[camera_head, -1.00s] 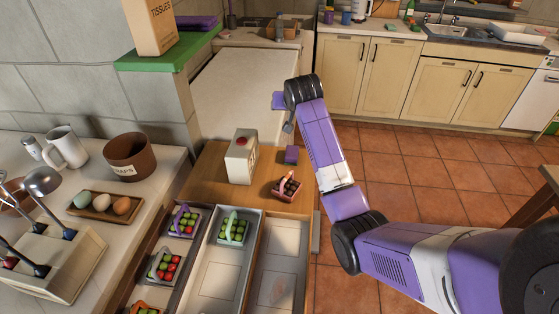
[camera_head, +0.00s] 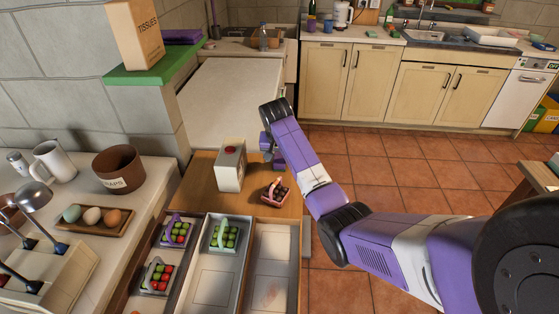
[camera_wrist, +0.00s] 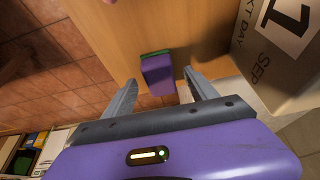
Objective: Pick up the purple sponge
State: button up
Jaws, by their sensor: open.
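The purple sponge (camera_wrist: 158,73) is a small purple block with a green layer along one edge. It sits on the wooden top (camera_wrist: 118,45), near the edge of that top. In the wrist view my gripper (camera_wrist: 161,76) is open, with one finger on each side of the sponge's near part. I cannot tell whether the fingers are down at its height or still above it. Nothing is held. In the head view my gripper (camera_head: 274,157) hangs over the wooden top and largely hides the sponge.
A white box (camera_head: 230,166) stands close beside my gripper; a printed box side (camera_wrist: 285,45) fills the wrist view's right. Drawer trays (camera_head: 217,283) with produce baskets lie nearer. Floor (camera_head: 420,165) to the right is open.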

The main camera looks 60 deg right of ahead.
aim_at(280, 159)
jog(key=shift+x, duration=1)
jog(key=shift+r, duration=0.1)
grip_shut()
notch_tip(280, 159, up, 20)
jog(key=b, duration=0.2)
